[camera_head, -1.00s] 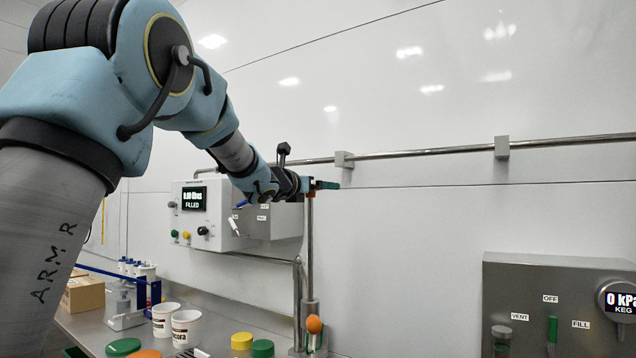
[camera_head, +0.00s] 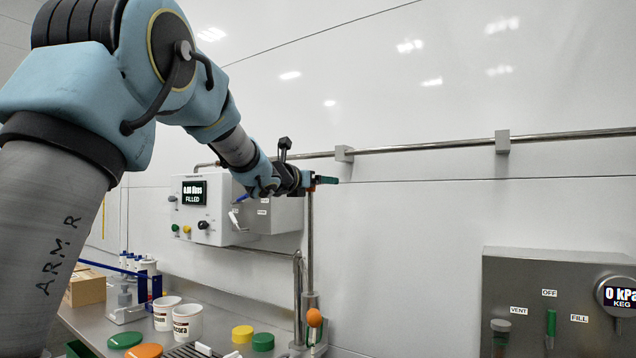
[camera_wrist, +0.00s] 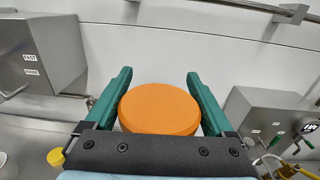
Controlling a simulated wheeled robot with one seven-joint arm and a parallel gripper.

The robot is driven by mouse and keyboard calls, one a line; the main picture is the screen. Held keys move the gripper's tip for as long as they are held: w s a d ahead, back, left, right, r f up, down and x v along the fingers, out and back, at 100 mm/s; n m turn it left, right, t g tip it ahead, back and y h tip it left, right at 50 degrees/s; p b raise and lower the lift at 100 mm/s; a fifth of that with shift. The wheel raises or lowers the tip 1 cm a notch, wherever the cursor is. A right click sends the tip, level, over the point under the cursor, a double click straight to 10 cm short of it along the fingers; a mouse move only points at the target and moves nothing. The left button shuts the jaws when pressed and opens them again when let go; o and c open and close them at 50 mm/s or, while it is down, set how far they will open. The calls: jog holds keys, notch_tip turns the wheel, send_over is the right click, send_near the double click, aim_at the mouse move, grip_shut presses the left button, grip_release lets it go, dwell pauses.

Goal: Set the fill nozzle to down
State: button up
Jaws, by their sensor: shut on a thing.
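My gripper (camera_head: 325,180) is at the top of a thin upright metal post (camera_head: 311,240) in the head view. In the wrist view its two green fingers (camera_wrist: 158,95) stand on either side of a round orange knob (camera_wrist: 158,108), and it is shut on this knob. No label showing the nozzle's setting can be read on the post.
A grey-white control box (camera_head: 215,208) with a FILLED display is behind, left of the post. White cups (camera_head: 187,322) and coloured lids (camera_head: 262,342) stand on the steel bench. A KEG panel (camera_head: 555,300) is at right. A rail (camera_head: 430,147) runs along the wall.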

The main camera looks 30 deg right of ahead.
grip_shut()
notch_tip(320, 180, down, 26)
jog(key=b, duration=3.1)
jog(key=shift+f, duration=0.2)
jog(key=o, duration=1.2)
grip_release()
jog(key=shift+r, duration=0.1)
jog(key=shift+r, duration=0.1)
jog(key=shift+a, duration=0.15)
jog(key=b, duration=0.2)
send_near(312, 284)
jog(key=shift+w+d+f, duration=0.25)
jog(key=shift+w+d, duration=0.8)
jog(key=shift+d, duration=0.1)
